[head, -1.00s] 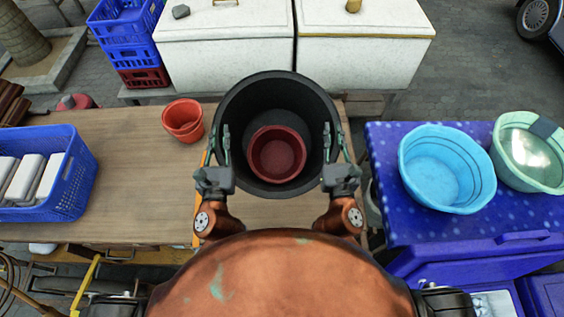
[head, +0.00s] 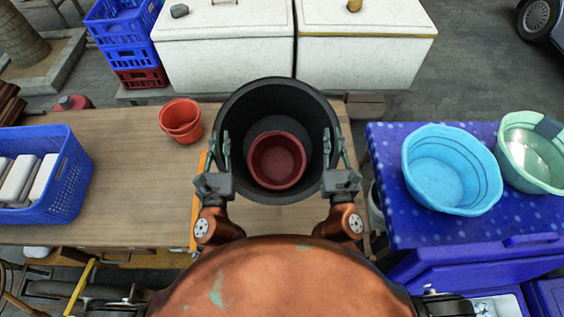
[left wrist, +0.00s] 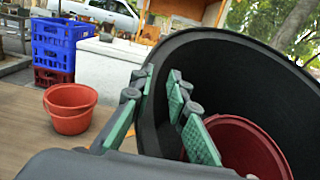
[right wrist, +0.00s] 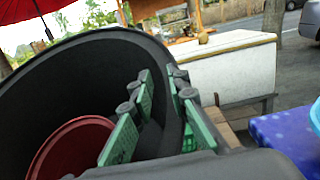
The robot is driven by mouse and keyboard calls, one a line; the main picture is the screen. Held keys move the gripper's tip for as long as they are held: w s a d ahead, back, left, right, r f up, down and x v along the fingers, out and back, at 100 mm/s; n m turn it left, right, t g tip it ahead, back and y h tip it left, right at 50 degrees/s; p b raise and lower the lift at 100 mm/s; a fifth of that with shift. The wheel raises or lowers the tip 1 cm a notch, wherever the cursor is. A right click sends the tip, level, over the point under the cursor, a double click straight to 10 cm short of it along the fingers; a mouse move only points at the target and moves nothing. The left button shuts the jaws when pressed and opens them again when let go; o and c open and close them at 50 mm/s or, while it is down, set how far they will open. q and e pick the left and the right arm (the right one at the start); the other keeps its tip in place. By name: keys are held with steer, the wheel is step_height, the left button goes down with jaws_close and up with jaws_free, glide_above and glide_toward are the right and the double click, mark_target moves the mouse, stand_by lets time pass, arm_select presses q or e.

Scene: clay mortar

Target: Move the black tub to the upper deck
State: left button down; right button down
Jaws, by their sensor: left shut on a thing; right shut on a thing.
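The black tub (head: 279,99) is large and round, with its open top facing up, and stands in the middle of the head view. A dark red pot (head: 276,160) sits inside it. My left gripper (head: 221,137) is shut on the tub's left wall, one finger inside and one outside, as the left wrist view (left wrist: 162,98) shows. My right gripper (head: 336,135) is shut on the right wall the same way, also in the right wrist view (right wrist: 160,90). The tub's underside is hidden, so I cannot tell whether it touches the table. I cannot make out which surface is the upper deck.
The wooden table (head: 130,170) is bare left of the tub, around two stacked orange-red pots (head: 180,121). A blue crate with white blocks (head: 75,181) stands far left. White chests (head: 365,50) stand behind. A blue cloth-covered table (head: 400,226) with basins is at right.

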arm_select(q)
steer(key=c, duration=1.8)
jaws_free()
steer(key=shift+c, duration=0.2)
arm_select(e)
steer(key=c, duration=1.8)
jaws_free()
steer(key=shift+c, duration=0.2)
arm_select(q)
steer(key=shift+s, duration=0.1)
arm_select(e)
steer(key=shift+s, duration=0.1)
arm_select(q)
steer(key=s, duration=1.2)
steer(key=shift+f, duration=0.4)
arm_select(e)
steer(key=s, duration=1.2)
steer(key=shift+f, duration=0.4)
